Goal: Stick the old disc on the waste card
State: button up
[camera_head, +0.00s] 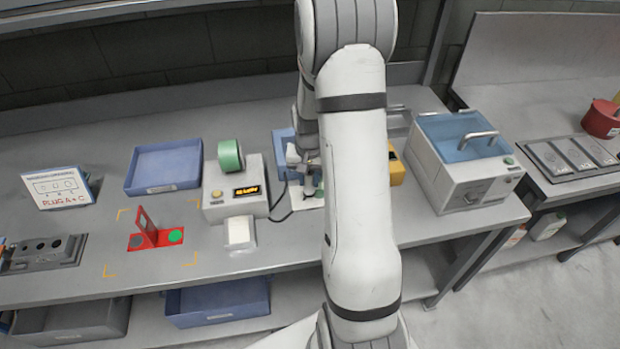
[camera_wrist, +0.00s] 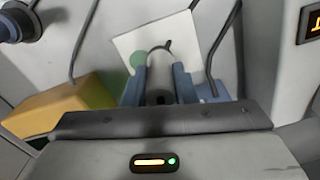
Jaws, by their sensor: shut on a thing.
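My gripper (camera_wrist: 160,88) is shut on a grey cylindrical piece (camera_wrist: 161,65) with a thin dark hooked tip, held between its two blue fingers. A white square card (camera_wrist: 128,42) lies behind the fingers in the wrist view. A green disc (camera_wrist: 138,60) shows at the card's left edge, partly hidden by the left finger; I cannot tell whether it is stuck to the card. In the head view my gripper (camera_head: 311,178) is low over the white card (camera_head: 306,202), beside my arm, which hides part of this area.
A dispenser (camera_head: 235,205) with a green roll (camera_head: 230,156) stands to the left. A red stand (camera_head: 146,228) with a green disc (camera_head: 175,236) is farther left. A blue tray (camera_head: 163,168) is behind. A yellow box (camera_head: 397,167) and blue-lidded machine (camera_head: 462,160) stand right.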

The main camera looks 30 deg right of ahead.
jog(key=shift+r+p, duration=1.6)
jog(key=shift+r, duration=1.45)
